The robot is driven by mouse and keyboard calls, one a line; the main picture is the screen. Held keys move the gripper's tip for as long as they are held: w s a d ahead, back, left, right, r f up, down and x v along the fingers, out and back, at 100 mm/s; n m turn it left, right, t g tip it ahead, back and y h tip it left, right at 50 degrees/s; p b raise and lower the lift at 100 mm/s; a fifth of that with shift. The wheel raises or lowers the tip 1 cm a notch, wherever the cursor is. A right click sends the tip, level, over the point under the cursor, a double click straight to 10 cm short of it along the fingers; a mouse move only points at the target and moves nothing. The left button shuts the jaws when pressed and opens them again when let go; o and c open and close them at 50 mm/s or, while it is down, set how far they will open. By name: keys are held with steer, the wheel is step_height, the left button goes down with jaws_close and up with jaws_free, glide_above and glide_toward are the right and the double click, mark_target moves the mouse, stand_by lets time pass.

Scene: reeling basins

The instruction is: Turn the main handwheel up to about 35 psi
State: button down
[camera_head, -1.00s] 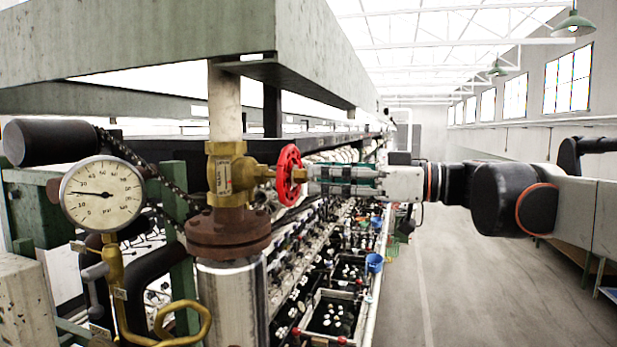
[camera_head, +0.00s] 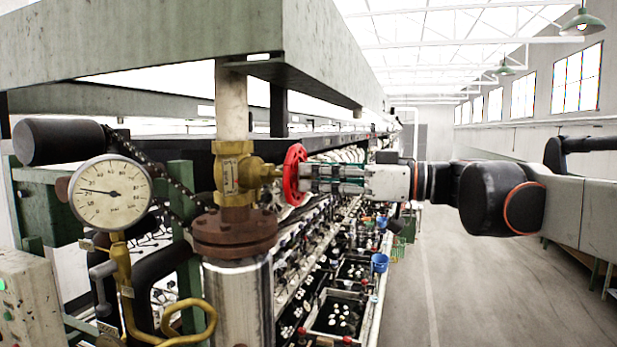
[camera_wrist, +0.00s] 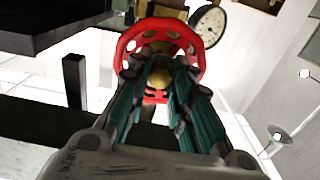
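The main handwheel (camera_head: 292,175) is a red rim on a brass valve (camera_head: 232,172), on a vertical pipe. The wrist view shows the red handwheel (camera_wrist: 134,50) face-on with its brass hub in the middle. My gripper (camera_head: 308,178) reaches it from the right, fingertips at the wheel's face. In the wrist view, the teal-padded fingers of my gripper (camera_wrist: 160,78) stand apart on either side of the hub; whether they press on it is hidden. The round pressure gauge (camera_head: 112,208) has its needle pointing left and slightly up; it also shows in the wrist view (camera_wrist: 208,27).
A green-grey beam (camera_head: 140,45) hangs above the valve. A brass-coloured handle (camera_head: 195,322) and piping stand below the gauge. Racks and basins run back behind the wheel. A blue bucket (camera_head: 380,262) sits to their right. The aisle floor (camera_head: 470,290) is clear.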

steer(key=n, duration=1.4)
steer(key=shift+n+p, duration=0.3)
steer(key=shift+p, duration=0.05)
steer(key=c, duration=1.5)
jaws_free()
steer(key=shift+d, duration=0.1)
